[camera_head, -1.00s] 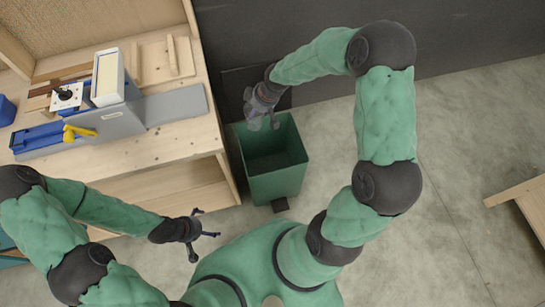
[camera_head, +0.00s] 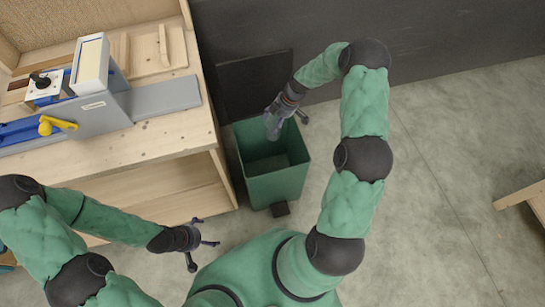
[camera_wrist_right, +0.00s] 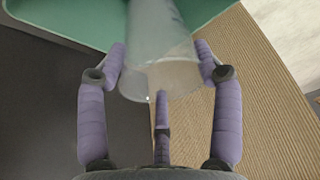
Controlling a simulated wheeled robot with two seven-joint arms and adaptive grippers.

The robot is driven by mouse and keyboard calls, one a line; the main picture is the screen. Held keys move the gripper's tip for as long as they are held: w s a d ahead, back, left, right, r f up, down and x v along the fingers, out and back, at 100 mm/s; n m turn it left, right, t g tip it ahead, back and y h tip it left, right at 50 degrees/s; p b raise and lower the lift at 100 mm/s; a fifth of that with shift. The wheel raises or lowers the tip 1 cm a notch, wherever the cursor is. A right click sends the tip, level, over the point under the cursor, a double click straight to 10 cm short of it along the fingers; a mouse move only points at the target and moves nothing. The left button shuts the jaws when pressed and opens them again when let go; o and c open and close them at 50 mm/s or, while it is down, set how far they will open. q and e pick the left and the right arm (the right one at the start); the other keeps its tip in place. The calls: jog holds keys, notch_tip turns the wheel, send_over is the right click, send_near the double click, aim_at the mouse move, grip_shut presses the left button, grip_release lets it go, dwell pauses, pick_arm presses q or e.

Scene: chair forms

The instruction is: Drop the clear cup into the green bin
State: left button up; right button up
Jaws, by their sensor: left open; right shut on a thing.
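The green bin (camera_head: 275,186) stands on the floor beside the wooden bench, with its open top facing up. My right gripper (camera_head: 273,122) is over the back part of the bin's opening. In the right wrist view its purple fingers (camera_wrist_right: 160,72) are shut around the clear cup (camera_wrist_right: 158,38), with green bin walls (camera_wrist_right: 75,18) behind it. In the head view the cup is too small and covered to make out clearly. My left gripper (camera_head: 208,240) is open and empty, low in front of the bench.
The wooden bench (camera_head: 170,138) stands left of the bin, holding a grey and blue device (camera_head: 103,108) with a yellow knob (camera_head: 55,124). A dark wall (camera_head: 430,40) runs behind. The floor right of my right arm is clear up to a wooden piece (camera_head: 520,195).

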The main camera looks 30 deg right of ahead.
jog(key=shift+f+b, duration=1.05)
jog(key=shift+f, duration=1.75)
jog(key=o, duration=0.8)
jog(key=shift+o, duration=0.2)
jog(key=shift+r, duration=0.1)
jog(key=v, duration=1.1)
jog(key=shift+r, duration=0.4)
jog(key=shift+d, duration=0.1)
